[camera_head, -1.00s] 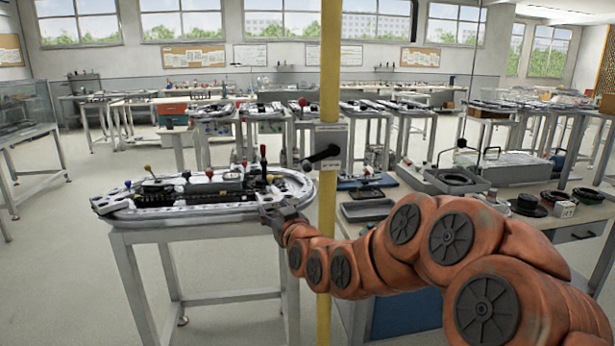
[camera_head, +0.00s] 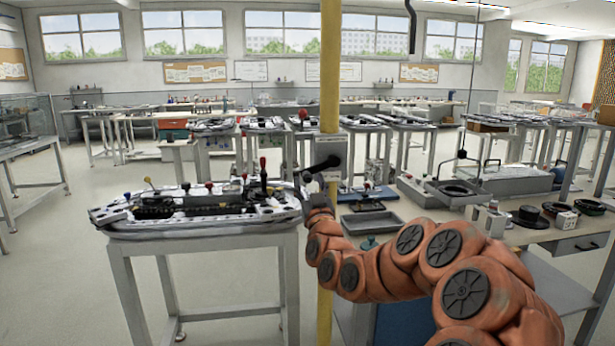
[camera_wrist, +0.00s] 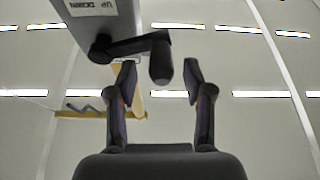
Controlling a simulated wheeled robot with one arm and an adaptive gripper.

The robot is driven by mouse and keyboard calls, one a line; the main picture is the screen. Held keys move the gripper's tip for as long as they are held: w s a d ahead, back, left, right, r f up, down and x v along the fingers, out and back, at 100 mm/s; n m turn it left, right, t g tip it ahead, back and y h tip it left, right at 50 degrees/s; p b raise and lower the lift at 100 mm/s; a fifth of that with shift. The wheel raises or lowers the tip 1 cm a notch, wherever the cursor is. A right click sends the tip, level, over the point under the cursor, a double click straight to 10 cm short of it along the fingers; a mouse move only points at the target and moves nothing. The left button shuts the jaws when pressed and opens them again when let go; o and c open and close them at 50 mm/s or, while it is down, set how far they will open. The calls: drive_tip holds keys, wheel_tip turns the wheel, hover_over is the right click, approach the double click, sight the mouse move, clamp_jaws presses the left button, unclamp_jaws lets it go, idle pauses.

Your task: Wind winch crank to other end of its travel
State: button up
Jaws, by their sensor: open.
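The winch box (camera_head: 331,150) is a grey case on the yellow post in the head view. Its black crank (camera_head: 322,165) points left and slightly down. In the wrist view, the box (camera_wrist: 101,22) with an "UP DOWN" label is at the upper left. The crank arm (camera_wrist: 127,46) runs right from its hub to a dark handle (camera_wrist: 161,62). My gripper (camera_head: 308,188) is just below the crank's left end. In the wrist view my gripper (camera_wrist: 158,82) is open, with the handle between and slightly beyond its fingertips, apparently clear of both.
The yellow post (camera_head: 327,250) stands close beside my arm. A table with a ring track (camera_head: 225,222) is on the left, with several coloured-knob levers. A workbench (camera_head: 540,232) with trays and dark round parts is on the right. Open floor lies at the far left.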

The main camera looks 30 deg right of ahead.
sight(321, 168)
drive_tip(key=shift+x, duration=1.5)
drive_tip(key=shift+f, duration=0.1)
drive_tip(key=shift+c, duration=0.3)
clamp_jaws()
